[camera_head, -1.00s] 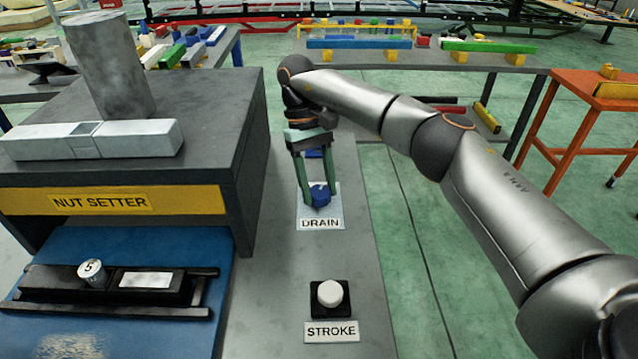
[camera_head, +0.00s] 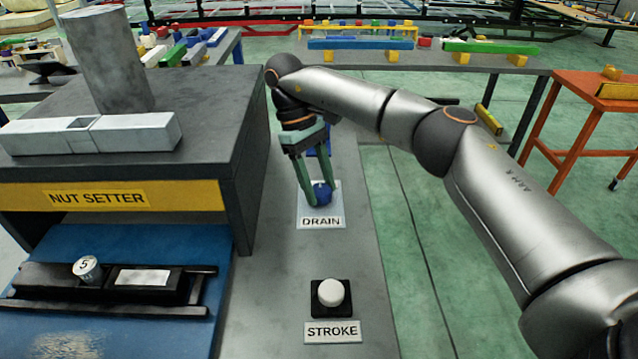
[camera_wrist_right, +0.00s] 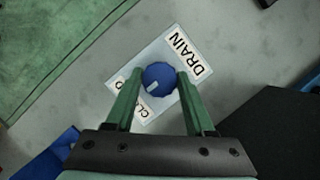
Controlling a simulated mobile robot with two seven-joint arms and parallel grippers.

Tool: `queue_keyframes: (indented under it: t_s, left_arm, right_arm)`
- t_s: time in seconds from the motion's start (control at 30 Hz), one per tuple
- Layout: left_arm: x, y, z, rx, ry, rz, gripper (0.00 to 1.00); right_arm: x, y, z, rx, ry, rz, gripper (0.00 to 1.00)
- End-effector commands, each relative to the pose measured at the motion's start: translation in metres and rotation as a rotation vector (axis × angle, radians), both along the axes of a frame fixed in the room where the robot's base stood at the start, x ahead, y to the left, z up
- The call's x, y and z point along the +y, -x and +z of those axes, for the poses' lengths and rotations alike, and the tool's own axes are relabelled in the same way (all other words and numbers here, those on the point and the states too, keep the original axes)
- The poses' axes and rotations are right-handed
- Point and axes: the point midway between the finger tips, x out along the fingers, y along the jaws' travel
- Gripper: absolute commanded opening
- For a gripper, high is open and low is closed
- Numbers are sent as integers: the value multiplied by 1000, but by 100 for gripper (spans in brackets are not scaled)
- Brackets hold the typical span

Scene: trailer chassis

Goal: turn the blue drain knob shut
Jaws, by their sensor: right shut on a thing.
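The blue drain knob (camera_head: 322,193) sits on a white plate (camera_head: 334,213) marked DRAIN on the grey bench. It also shows in the right wrist view (camera_wrist_right: 158,78), with a small pale mark on its top. My right gripper (camera_head: 314,196) reaches down from above and is shut on the knob, one green finger on each side. In the right wrist view the fingers (camera_wrist_right: 155,84) flank the knob, and a second label on the plate is partly hidden by a finger. My left gripper is not in view.
A white STROKE button (camera_head: 330,292) on a black base stands nearer on the same bench. The dark NUT SETTER housing (camera_head: 246,150) rises close to the left of the knob. An orange table (camera_head: 600,95) stands at the right, with green floor between.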

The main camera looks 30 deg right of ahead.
Motion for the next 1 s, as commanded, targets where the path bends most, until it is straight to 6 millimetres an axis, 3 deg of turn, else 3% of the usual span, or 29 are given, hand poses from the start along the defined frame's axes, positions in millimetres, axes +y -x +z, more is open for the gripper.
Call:
queue_keyframes:
  t_s: [0.1,0.13,0.4,0.67,0.77,0.9,1.0]
  left_arm:
    - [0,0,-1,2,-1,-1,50]
    - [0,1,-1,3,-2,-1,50]
    - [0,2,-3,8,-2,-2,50]
    - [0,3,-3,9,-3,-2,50]
    - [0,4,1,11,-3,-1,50]
    - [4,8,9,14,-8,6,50]
    - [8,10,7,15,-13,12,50]
  right_arm:
    - [2,1,-3,5,-6,7,0]
    - [2,1,-3,5,-6,7,55]
    - [2,1,-2,4,-3,4,84]
    - [1,0,1,3,-2,2,84]
    - [1,0,10,1,-1,3,84]
    - [1,0,37,-1,-1,3,84]
    - [6,10,45,1,-3,7,84]
